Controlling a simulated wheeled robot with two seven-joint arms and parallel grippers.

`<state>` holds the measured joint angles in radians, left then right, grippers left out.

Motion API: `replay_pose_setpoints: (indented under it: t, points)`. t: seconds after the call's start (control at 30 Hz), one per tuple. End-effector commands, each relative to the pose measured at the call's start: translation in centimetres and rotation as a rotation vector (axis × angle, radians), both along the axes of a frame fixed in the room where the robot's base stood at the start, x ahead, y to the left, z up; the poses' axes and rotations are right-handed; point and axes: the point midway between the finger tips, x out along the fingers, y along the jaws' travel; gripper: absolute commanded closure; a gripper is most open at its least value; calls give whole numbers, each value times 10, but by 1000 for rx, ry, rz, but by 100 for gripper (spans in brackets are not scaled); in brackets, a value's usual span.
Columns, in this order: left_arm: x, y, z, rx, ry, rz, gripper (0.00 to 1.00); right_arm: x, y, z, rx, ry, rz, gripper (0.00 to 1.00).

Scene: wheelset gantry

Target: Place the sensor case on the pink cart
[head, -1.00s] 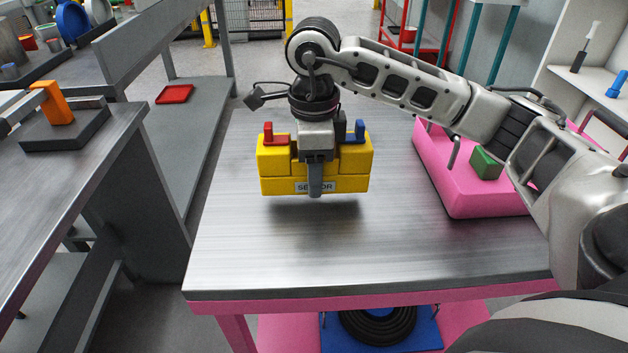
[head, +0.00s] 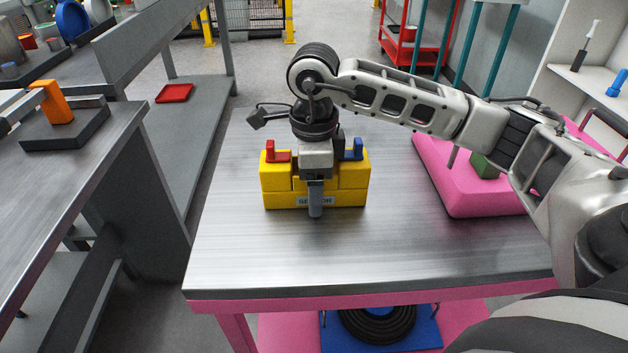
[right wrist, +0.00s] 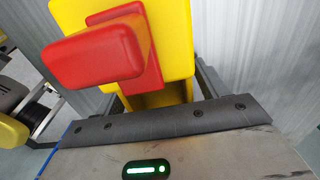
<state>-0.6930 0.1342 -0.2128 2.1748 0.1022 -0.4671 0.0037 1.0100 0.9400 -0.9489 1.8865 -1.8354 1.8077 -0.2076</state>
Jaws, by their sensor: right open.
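The sensor case (head: 283,201) is a yellow block with a red latch, a blue latch and a SENSOR label. It rests on the metal top of the pink cart (head: 330,265), a little back from the middle. My right gripper (head: 316,205) is directly over the case with its fingers down around its middle; the near finger stands in front of the label. The gripper is open. In the right wrist view the case (right wrist: 178,20) and its red latch (right wrist: 95,55) fill the top, close to the gripper. My left gripper does not show.
A pink case (head: 465,190) with a green block (head: 484,167) stands on the cart's right side. A grey bench (head: 80,170) with an orange-handled tool is at the left. The cart's front and left top are clear. A coiled black hose (head: 378,325) lies on the lower shelf.

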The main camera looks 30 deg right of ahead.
Motion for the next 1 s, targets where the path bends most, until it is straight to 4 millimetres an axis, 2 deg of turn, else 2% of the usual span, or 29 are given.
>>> replay_pose_setpoints:
  t: [0.07, 0.17, 0.6, 0.77, 1.0]
  points:
    - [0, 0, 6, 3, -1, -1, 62, 0, 0, 6, 0, 0, 0, 27]
    - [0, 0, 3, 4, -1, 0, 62, 1, 0, 17, 0, -4, 0, 27]
    - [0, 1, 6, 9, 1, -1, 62, 1, 0, 108, 0, -4, -1, 27]
    - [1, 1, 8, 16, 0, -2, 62, 0, 0, 121, -1, -2, -1, 27]
    - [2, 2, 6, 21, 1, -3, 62, 0, 0, 123, 1, 1, 0, 27]
